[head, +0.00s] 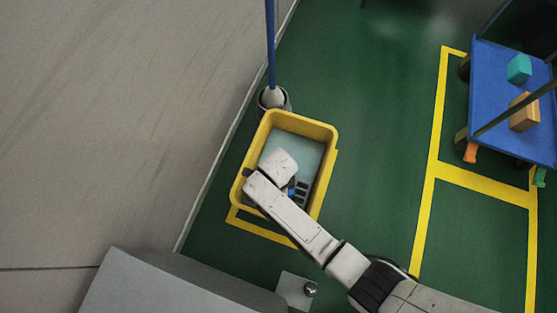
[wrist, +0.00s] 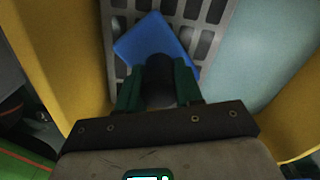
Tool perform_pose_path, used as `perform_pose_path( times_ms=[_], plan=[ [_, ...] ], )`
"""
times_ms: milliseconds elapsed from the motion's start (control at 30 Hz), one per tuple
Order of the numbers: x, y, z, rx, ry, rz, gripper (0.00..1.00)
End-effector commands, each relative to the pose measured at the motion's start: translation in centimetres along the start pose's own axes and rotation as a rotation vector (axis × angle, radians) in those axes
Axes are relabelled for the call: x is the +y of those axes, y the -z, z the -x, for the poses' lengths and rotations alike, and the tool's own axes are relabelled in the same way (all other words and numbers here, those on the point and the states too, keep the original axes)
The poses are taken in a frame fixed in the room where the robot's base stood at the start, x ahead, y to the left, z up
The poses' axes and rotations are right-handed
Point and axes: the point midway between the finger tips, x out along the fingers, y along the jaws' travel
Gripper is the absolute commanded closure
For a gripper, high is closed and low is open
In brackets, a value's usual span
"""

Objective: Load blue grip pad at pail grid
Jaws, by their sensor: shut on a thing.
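The blue grip pad (wrist: 150,38) is a flat blue plate with a dark round grip, seen in the wrist view. My gripper (wrist: 158,82) has its green fingers closed on either side of that dark grip. The pad is turned at an angle over the grey slotted grid (wrist: 222,28) and covers part of it. I cannot tell whether it touches the grid. The grid lies in the yellow pail (head: 329,157), and a little of the pad (head: 291,192) shows in the head view beside my wrist, which hides most of the gripper.
The pail's yellow walls (wrist: 60,45) rise close on both sides of my gripper. Its pale blue floor (head: 308,148) is bare behind the grid. A mop bucket with a blue pole (head: 271,45) stands behind the pail. A blue cart (head: 490,75) carries blocks at the right.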

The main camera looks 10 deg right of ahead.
Motion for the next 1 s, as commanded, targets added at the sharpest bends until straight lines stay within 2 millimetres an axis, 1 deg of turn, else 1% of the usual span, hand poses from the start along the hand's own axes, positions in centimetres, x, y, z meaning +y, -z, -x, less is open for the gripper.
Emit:
perform_pose_path(
  times_ms=[33,100,800,900,1000],
  plan=[
    [0.0,0.0,0.7,0.000,-0.001,0.000,0.89],
    [0.0,0.0,1.2,0.000,-0.001,0.000,0.89],
    [0.0,0.0,6.0,0.000,0.000,0.000,0.89],
    [0.0,0.0,6.6,0.000,0.000,0.000,0.89],
    [0.0,0.0,6.6,0.000,0.000,0.000,0.89]
  ],
)
